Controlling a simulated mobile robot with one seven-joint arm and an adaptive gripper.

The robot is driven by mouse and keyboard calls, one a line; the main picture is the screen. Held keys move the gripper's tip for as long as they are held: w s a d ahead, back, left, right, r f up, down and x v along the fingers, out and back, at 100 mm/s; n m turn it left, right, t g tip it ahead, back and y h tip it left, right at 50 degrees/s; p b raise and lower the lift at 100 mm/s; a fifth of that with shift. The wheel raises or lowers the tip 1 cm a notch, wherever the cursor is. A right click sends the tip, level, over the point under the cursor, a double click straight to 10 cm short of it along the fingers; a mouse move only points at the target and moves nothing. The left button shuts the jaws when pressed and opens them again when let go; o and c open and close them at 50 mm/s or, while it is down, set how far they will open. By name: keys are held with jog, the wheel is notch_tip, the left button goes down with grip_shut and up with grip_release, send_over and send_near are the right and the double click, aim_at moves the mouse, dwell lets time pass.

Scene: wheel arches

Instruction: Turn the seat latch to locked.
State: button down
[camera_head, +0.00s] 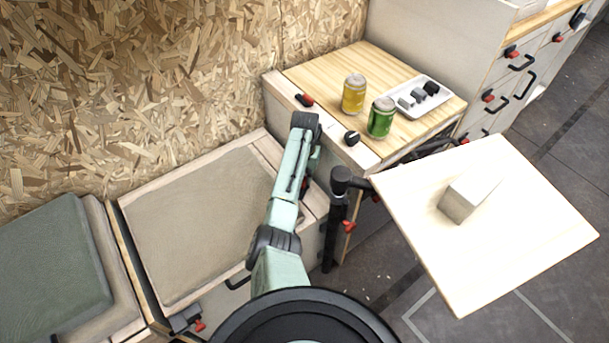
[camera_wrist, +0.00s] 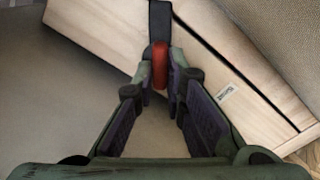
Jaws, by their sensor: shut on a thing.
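The seat latch shows in the wrist view as a red handle (camera_wrist: 160,66) on a black plate (camera_wrist: 160,22), at the edge of a pale wooden panel. My gripper (camera_wrist: 161,84) has its two fingertips closed on either side of the red handle. The handle stands roughly upright in that view, in line with the black plate. In the head view my gripper is hidden behind my arm, near the right end of the beige seat cushion (camera_head: 195,225). I cannot make out the held latch clearly there.
A wooden counter (camera_head: 330,68) holds a yellow can (camera_head: 354,94), a green can (camera_head: 381,118) and a white tray (camera_head: 434,92). A pale tabletop (camera_head: 520,255) with a grey block (camera_head: 468,195) stands right of my arm. A green cushion (camera_head: 50,265) lies far left.

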jog(key=m, duration=0.3)
jog(key=shift+d+m+p, duration=0.1)
jog(key=shift+m+p, duration=0.2)
jog(key=shift+p, duration=0.05)
jog(key=shift+s+m+p, duration=0.1)
jog(key=shift+m+p, duration=0.2)
jog(key=shift+m, duration=1.5)
jog(key=c, duration=1.6)
grip_release()
jog(key=shift+c, duration=0.2)
jog(key=shift+r, duration=0.1)
notch_tip(320, 180, up, 12)
